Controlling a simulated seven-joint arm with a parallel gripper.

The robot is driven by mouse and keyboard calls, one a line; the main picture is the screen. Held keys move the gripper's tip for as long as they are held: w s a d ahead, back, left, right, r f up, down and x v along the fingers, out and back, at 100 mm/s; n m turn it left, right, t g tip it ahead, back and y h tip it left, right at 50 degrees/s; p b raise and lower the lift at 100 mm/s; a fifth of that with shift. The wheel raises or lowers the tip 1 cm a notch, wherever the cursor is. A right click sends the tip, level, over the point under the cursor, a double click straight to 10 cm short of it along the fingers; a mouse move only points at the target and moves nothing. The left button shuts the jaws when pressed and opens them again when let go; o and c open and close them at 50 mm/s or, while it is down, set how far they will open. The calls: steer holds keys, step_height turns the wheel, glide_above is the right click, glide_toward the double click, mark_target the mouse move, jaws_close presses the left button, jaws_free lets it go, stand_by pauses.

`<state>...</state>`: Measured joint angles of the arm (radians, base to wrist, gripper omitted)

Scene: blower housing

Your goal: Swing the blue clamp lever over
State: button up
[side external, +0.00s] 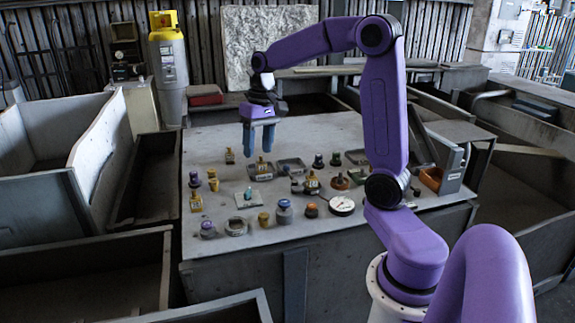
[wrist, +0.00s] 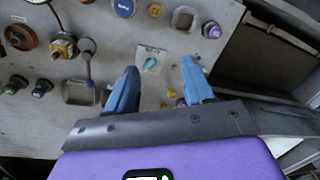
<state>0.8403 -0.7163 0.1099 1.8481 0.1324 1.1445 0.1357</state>
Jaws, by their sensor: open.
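A small teal-blue lever (wrist: 151,63) sits on a pale square plate (wrist: 146,53) in the wrist view, and looks like the blue clamp lever. In the side view the lever (side external: 248,192) is a small teal spot on its plate, near the middle front of the grey panel. My gripper (side external: 258,151) points down above the back left part of the panel, apart from it. In the wrist view its two blue fingers (wrist: 160,65) are spread with nothing between them; the lever appears between the tips but lies farther off, on the panel.
The grey panel (side external: 330,137) carries several knobs and fittings close together. A blue round knob (side external: 284,212) and a yellow knob (side external: 264,219) stand near the plate. A dial gauge (side external: 342,206) lies to the right. Grey bins (side external: 80,270) border the left.

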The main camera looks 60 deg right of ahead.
mark_target(293, 180)
steer(key=d+r+m+t, duration=0.1)
steer(key=d+m, duration=0.7)
steer(key=d, duration=1.3)
steer(key=f, duration=0.5)
steer(key=w+a+f, duration=0.1)
steer(key=f, duration=0.5)
steer(key=w+f, duration=0.1)
steer(key=f, duration=0.4)
steer(key=shift+a+f, duration=0.3)
steer(key=shift+w, duration=0.1)
jaws_close()
